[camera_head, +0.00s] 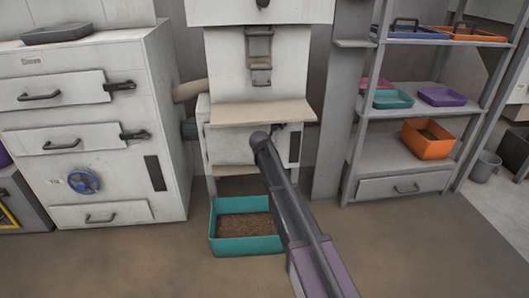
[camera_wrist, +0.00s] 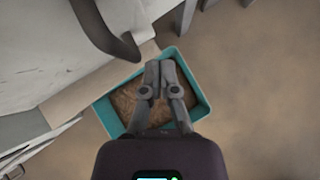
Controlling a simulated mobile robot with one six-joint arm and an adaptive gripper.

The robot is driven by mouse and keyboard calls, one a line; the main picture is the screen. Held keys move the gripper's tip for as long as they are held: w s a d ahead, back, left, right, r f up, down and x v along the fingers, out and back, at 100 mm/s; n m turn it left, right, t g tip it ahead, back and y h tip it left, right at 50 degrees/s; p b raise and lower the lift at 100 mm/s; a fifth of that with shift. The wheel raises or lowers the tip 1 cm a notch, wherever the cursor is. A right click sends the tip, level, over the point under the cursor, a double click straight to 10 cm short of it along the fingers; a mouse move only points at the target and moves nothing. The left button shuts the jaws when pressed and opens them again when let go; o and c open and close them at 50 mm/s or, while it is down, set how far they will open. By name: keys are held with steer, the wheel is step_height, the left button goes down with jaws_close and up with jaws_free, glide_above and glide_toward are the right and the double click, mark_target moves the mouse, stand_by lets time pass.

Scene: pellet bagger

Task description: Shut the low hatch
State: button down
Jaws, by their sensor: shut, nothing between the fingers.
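The white bagging machine (camera_head: 262,75) stands in the middle of the head view. Its lower white front (camera_head: 223,145), below a beige ledge (camera_head: 255,112), is where a low hatch appears to be. My arm covers part of it, so I cannot tell how far the hatch is open. In the wrist view my gripper (camera_wrist: 160,66) is shut and empty, above a teal bin of brown pellets (camera_wrist: 103,108). A dark curved bar (camera_wrist: 105,32), perhaps a handle, is up and left of the fingers, apart from them. My gripper is hidden in the head view.
The teal bin (camera_head: 213,245) stands on the floor below the machine. A white cabinet (camera_head: 75,130) with drawers and a blue wheel is at the left. A shelf rack (camera_head: 400,165) with coloured trays is at the right. The front floor is clear.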

steer(key=s+d+r+m+g+p, duration=0.15)
steer(key=s+d+m, duration=0.35)
steer(key=s+m, duration=0.5)
steer(key=s+d+m+g+y+p, duration=0.1)
steer(key=s+d+m+g+p, duration=0.35)
steer(key=s, duration=0.75)
steer(key=s+d+r+m+g+p, duration=0.1)
steer(key=s+d+m, duration=0.5)
steer(key=s+m, duration=0.55)
steer(key=w+a+r+n+t+h+b, duration=0.1)
steer(key=w+a+n+t+h+b, duration=0.1)
steer(key=w+a+n, duration=1)
steer(key=w+a+r+n+t+h+b, duration=0.1)
steer(key=w+a+n+t+h+b, duration=0.1)
steer(key=w+a+n+t+b, duration=0.2)
steer(key=w+a+n+t, duration=0.3)
steer(key=w+a+n, duration=0.4)
steer(key=a+n, duration=0.1)
steer(key=shift+w+a+r, duration=0.3)
steer(key=shift+w+a, duration=0.1)
steer(key=shift+a, duration=0.4)
steer(key=shift+f, duration=0.1)
